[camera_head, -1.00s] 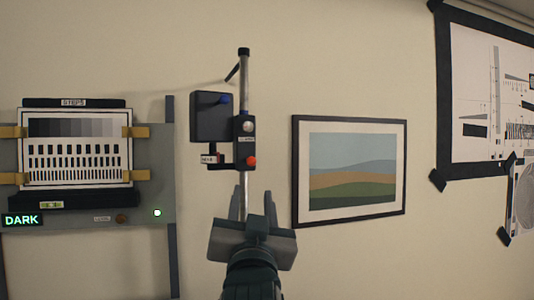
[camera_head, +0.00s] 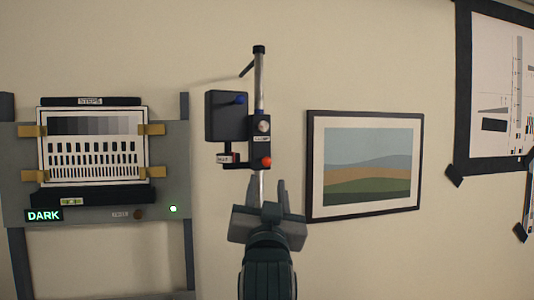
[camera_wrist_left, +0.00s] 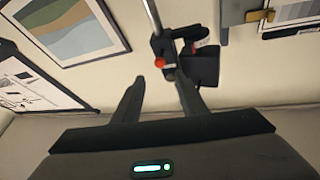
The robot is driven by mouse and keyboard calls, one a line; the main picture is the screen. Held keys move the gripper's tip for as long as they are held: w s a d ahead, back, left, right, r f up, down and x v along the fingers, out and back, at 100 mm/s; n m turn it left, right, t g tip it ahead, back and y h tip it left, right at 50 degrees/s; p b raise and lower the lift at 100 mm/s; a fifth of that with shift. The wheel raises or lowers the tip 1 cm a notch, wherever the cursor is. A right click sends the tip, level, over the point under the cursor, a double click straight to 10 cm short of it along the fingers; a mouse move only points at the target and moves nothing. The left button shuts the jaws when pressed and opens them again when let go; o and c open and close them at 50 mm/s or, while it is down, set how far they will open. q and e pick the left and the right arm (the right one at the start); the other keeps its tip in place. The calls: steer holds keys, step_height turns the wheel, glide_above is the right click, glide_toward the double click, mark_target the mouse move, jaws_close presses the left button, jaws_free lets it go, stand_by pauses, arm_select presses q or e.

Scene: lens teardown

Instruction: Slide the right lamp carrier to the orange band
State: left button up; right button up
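The lamp carrier (camera_head: 260,142) is a dark block on a vertical metal pole (camera_head: 259,82), with a pale knob and a red-orange knob (camera_head: 266,161). A black lamp box (camera_head: 226,116) sticks out to its left. My left gripper (camera_head: 268,184) is open and empty below the carrier, pointing up at it, with its fingers near the pole. In the left wrist view the carrier (camera_wrist_left: 164,48) shows beyond the open fingers; one fingertip overlaps its end, and I cannot tell whether they touch. I cannot make out an orange band on the pole. My right gripper is out of view.
A panel (camera_head: 170,187) with a test chart (camera_head: 95,160) and a "DARK" display (camera_head: 44,215) stands at left. A framed landscape picture (camera_head: 365,165) hangs to the right of the pole. A black-edged chart (camera_head: 497,90) is at far right.

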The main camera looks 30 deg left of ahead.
mark_target(267, 163)
arm_select(q)
steer(key=p+x, duration=0.5)
steer(key=x, duration=0.6)
steer(key=shift+w, duration=0.15)
steer(key=shift+w+a+r, duration=0.15)
steer(key=shift+w+a, duration=0.2)
steer(key=shift+w, duration=0.1)
jaws_close()
